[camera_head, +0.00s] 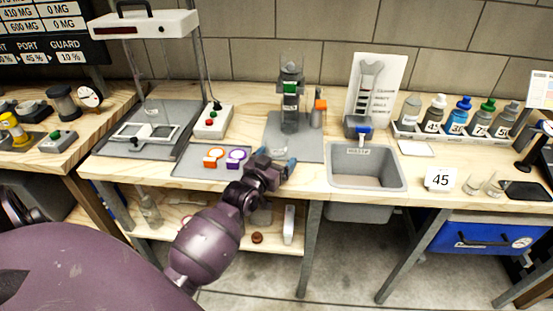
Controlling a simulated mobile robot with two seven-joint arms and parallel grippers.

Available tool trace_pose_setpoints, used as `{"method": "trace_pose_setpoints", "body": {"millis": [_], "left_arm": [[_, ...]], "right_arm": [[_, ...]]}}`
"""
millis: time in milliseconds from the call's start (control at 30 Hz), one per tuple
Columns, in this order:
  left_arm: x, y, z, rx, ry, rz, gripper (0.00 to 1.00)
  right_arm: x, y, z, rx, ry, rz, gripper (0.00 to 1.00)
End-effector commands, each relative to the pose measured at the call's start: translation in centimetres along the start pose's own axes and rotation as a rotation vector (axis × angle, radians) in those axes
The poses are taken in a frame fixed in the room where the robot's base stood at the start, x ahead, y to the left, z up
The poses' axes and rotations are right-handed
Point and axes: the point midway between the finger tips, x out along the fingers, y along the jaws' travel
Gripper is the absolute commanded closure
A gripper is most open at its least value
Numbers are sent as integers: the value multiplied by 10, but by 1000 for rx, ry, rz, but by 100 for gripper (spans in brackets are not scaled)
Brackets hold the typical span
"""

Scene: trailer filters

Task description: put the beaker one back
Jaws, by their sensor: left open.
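Two small clear glass vessels (481,186), which look like beakers, stand at the right of the bench between a white card reading 45 (440,179) and a dark flat pad (525,190). I cannot tell which one is beaker one. My left gripper (280,163) is open at the bench's front edge, left of the grey bin (367,181) and well away from the glass vessels. Nothing shows between its fingers, though the view there is small. My right gripper is not in view.
A grey tray with orange and purple rings (186,169) lies left of the gripper. A green-labelled column device (290,95) stands behind it on a grey mat (309,150). Several numbered bottles (459,115) stand in a rack at the back right. A blue drawer (488,236) hangs below.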

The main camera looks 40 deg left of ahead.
Motion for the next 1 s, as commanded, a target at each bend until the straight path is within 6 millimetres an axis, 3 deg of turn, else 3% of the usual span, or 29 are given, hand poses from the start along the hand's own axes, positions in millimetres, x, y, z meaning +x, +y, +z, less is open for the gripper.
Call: {"method": "trace_pose_setpoints", "body": {"millis": [167, 700, 1000], "left_arm": [[-11, 0, -3, 0, 0, 0, 13], [-98, 0, -3, -1, 1, -1, 13], [-122, 1, 0, 2, -9, 3, 13]], "right_arm": [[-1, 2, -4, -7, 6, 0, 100], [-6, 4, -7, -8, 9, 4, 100], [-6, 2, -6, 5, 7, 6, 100]]}}
